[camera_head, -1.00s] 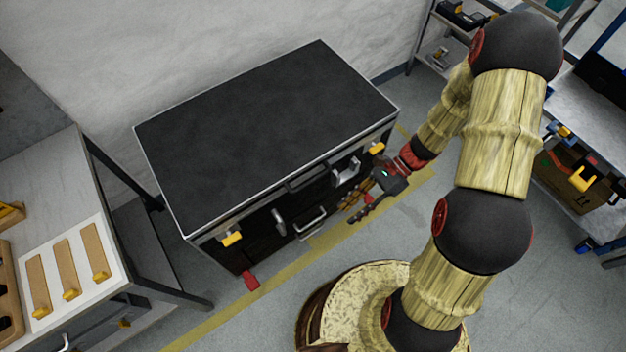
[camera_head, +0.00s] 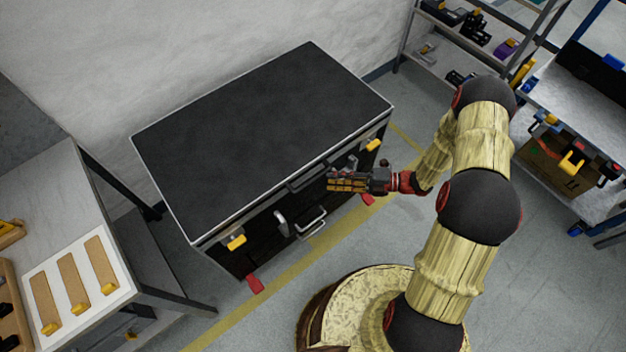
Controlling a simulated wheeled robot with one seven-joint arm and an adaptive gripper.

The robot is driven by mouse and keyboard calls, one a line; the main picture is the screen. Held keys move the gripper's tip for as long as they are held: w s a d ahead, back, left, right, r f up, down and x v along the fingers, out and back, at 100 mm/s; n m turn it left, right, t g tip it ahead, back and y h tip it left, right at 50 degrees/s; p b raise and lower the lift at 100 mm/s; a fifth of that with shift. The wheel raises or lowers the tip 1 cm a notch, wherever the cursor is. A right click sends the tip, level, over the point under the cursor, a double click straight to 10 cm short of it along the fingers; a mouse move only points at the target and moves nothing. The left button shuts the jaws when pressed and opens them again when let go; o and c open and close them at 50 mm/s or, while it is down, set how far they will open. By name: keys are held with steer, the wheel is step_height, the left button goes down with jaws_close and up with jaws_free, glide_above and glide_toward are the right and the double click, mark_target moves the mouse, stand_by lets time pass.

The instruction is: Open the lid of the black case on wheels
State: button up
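The black case (camera_head: 260,130) stands against the wall, its flat black lid with a silver edge closed. Its front carries two yellow latches, a left one (camera_head: 236,242) and a right one (camera_head: 373,145), with silver handles (camera_head: 311,222) between them. Red parts (camera_head: 254,284) show low at its front corners. My gripper (camera_head: 332,182) is in front of the case's front face, right of its middle, just below the lid's edge, with its fingers pointing left. Whether it touches the case, and how far its fingers are apart, is not clear. It hides part of the front.
A grey table (camera_head: 48,190) with wooden pieces on a white board (camera_head: 78,285) stands at the left. A metal shelf (camera_head: 480,50) and a bench (camera_head: 575,110) with tools stand at the right. Grey floor with a yellow line (camera_head: 290,265) is free before the case.

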mark_target(313, 181)
steer(key=b+x, duration=0.1)
steer(key=x, duration=0.6)
steer(key=shift+a+b, duration=0.3)
steer(key=c, duration=0.8)
steer(key=shift+s, duration=0.1)
jaws_close()
